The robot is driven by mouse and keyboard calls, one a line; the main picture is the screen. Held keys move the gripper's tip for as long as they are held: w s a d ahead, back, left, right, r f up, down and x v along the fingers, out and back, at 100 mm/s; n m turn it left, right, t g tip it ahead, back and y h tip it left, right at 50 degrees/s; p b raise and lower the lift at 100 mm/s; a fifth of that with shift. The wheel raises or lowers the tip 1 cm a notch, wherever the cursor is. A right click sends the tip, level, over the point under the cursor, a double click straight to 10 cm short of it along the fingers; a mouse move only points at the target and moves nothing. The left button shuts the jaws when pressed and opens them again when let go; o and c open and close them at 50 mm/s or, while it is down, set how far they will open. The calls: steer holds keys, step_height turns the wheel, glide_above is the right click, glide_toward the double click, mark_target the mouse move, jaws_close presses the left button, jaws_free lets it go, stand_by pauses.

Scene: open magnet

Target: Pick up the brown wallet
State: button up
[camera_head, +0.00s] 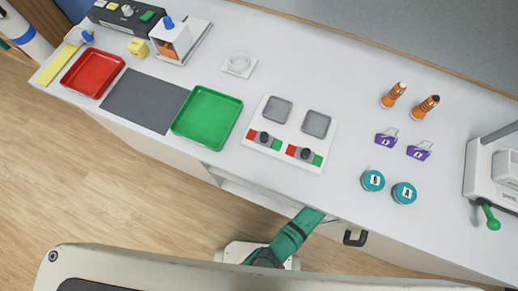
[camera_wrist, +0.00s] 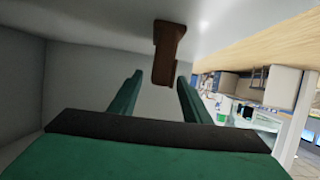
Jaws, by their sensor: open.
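The brown wallet (camera_wrist: 165,62) shows in the wrist view, upper middle, against a pale surface inside a white-walled space. It looks like a narrow brown block with a wider part at its top. My gripper (camera_wrist: 159,78) has two green fingers spread apart. The wallet appears in the gap between the fingertips, seemingly just beyond them; I cannot tell whether either finger touches it. In the head view my green arm reaches in under the counter's front edge, and the counter hides my gripper and the wallet.
White walls enclose the left of the wrist view; the right opens onto the room. In the head view the white counter (camera_head: 320,60) bears a red tray (camera_head: 93,73), a green tray (camera_head: 207,117), a dark mat (camera_head: 145,101), a button panel (camera_head: 290,133) and teal jars (camera_head: 373,181). A black handle (camera_head: 355,239) is beside my arm.

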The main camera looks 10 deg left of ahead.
steer(key=shift+d+f, duration=0.1)
steer(key=shift+f, duration=0.3)
steer(key=shift+a+f, duration=0.2)
steer(key=shift+x, duration=3.45)
steer(key=shift+w, duration=0.15)
jaws_close()
